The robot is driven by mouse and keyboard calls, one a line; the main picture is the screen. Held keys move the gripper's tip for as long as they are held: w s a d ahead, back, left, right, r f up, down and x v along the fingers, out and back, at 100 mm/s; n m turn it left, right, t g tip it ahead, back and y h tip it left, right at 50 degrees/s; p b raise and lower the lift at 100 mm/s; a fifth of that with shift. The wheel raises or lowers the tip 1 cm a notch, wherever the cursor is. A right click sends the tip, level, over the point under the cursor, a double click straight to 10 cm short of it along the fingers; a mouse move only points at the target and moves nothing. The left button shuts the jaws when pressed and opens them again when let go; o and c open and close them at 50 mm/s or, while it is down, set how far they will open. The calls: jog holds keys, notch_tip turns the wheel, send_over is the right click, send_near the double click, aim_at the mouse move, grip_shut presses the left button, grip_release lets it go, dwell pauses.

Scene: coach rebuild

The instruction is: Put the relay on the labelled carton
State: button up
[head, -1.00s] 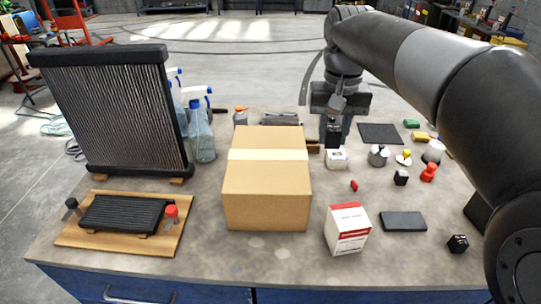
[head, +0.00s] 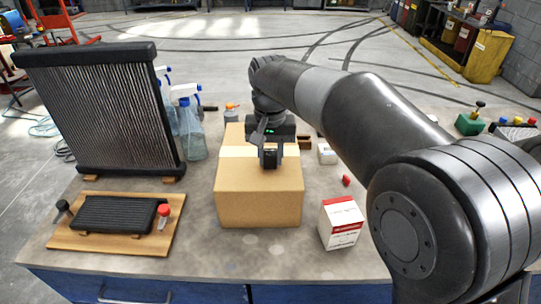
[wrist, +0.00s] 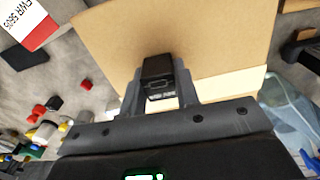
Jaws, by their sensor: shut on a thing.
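The relay, a small black block (head: 269,160), is held between the fingers of my gripper (head: 270,163). It also shows between the fingertips in the wrist view (wrist: 158,80), with pale print on one face. My gripper is over the top of the large brown cardboard box (head: 258,205), which has a pale tape strip across it. I cannot tell whether the relay touches the box top. A small white and red carton (head: 341,225) with printed text stands to the right of the brown box; its printed side shows in the wrist view (wrist: 30,25).
A tall black radiator (head: 100,105) stands at the left. My arm hides much of the bench's right side.

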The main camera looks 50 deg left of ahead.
aim_at(272, 152)
jog(key=shift+f, duration=0.25)
jog(key=o, duration=1)
jog(key=shift+c, duration=0.2)
notch_tip(272, 152, up, 11)
jog(key=shift+r, duration=0.6)
jog(key=shift+w+d, duration=0.1)
